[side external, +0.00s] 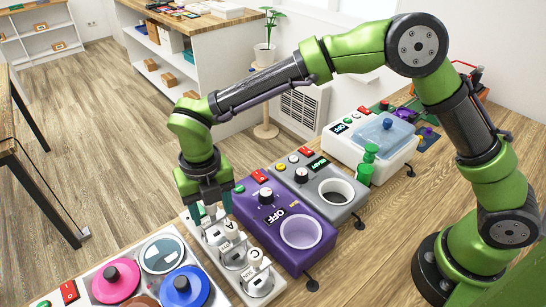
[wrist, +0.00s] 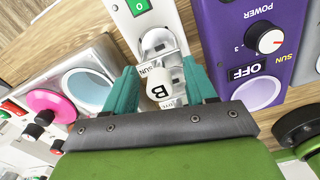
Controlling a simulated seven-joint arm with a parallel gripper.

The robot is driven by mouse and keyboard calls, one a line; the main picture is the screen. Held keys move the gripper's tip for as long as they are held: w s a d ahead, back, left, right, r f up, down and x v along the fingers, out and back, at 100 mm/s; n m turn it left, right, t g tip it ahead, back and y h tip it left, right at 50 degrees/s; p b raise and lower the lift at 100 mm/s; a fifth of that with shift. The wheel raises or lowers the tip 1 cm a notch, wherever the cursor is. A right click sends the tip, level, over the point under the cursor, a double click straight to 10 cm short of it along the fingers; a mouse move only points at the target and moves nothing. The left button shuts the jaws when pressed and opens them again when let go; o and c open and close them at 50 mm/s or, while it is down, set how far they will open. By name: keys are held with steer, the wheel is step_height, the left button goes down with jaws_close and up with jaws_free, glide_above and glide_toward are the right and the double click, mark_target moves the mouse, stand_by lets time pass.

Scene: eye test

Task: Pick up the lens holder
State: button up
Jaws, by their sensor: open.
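Several white-topped holders with dark lettering stand in a row in metallic round seats on a narrow white unit (wrist: 128,28). I take these to be the lens holders. In the side view a middle one (side external: 231,230) and a near one (side external: 256,258) are clear of my gripper. My gripper (side external: 213,207) points down at the far end of the row. The holder's lower part is partly hidden.
A purple "OFF" unit (side external: 282,251) with a round opening stands close on the right, then a grey unit (side external: 326,208). A white unit with a pink knob (side external: 116,280) and a blue knob (side external: 185,288) is on the left. Green pieces (side external: 368,163) stand farther back.

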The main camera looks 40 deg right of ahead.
steer(key=shift+f, duration=0.2)
jaws_close()
steer(key=shift+r, duration=0.15)
